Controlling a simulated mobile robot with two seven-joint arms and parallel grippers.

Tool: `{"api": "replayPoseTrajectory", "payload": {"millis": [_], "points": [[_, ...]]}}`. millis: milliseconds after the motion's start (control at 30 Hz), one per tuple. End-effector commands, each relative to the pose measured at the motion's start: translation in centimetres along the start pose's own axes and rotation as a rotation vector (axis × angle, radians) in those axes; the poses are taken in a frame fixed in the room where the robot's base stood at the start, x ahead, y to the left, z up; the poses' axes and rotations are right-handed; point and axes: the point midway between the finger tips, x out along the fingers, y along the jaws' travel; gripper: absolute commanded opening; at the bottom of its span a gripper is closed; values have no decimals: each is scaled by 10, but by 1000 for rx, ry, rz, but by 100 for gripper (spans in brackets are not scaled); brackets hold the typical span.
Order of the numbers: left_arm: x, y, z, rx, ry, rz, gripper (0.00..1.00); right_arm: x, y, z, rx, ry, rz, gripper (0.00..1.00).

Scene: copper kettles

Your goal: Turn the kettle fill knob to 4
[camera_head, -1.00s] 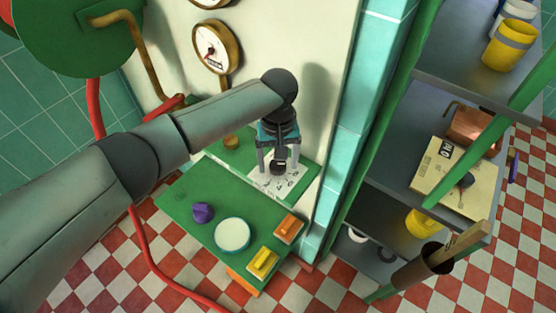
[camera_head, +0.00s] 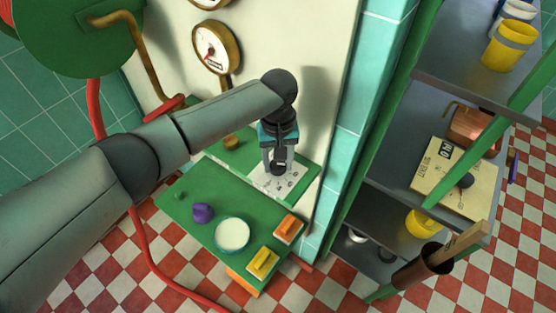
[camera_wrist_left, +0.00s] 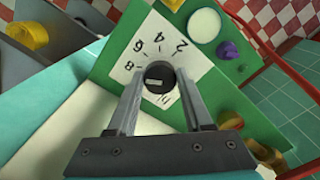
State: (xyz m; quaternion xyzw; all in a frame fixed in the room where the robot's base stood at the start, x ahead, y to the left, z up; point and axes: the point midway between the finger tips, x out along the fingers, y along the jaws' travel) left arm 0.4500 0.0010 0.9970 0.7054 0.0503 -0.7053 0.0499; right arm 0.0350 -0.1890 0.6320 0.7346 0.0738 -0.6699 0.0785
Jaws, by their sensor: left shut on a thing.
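The fill knob (camera_wrist_left: 160,76) is a small dark round knob with a pale mark on its lower left side in the left wrist view. It sits on a white dial plate (camera_wrist_left: 182,62) printed with numbers, among them 2, 4, 6 and 8. The exact number the mark points to is hard to tell. My left gripper (camera_wrist_left: 160,84) is shut on the knob, one finger on each side. In the head view my left gripper (camera_head: 280,170) points down at the dial and partly covers the knob. My right gripper is not in view.
A green panel (camera_head: 205,225) carries a purple knob (camera_head: 203,213), a round white disc (camera_head: 232,234), and yellow (camera_head: 262,262) and orange (camera_head: 289,228) switches. A gauge (camera_head: 215,47) is on the wall behind. A shelf (camera_head: 405,225) with pots stands at right.

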Motion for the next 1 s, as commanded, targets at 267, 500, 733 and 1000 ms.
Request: {"api": "replayPoseTrajectory", "payload": {"millis": [267, 500, 733, 1000], "points": [[-2, -1, 0, 116, -2, -1, 0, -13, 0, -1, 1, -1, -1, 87], [-2, -1, 0, 319, -4, 0, 0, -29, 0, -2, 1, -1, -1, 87], [-2, -1, 0, 538, -2, 1, 0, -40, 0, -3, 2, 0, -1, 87], [-1, -2, 0, 794, -3, 0, 0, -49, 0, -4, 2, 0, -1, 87]]}}
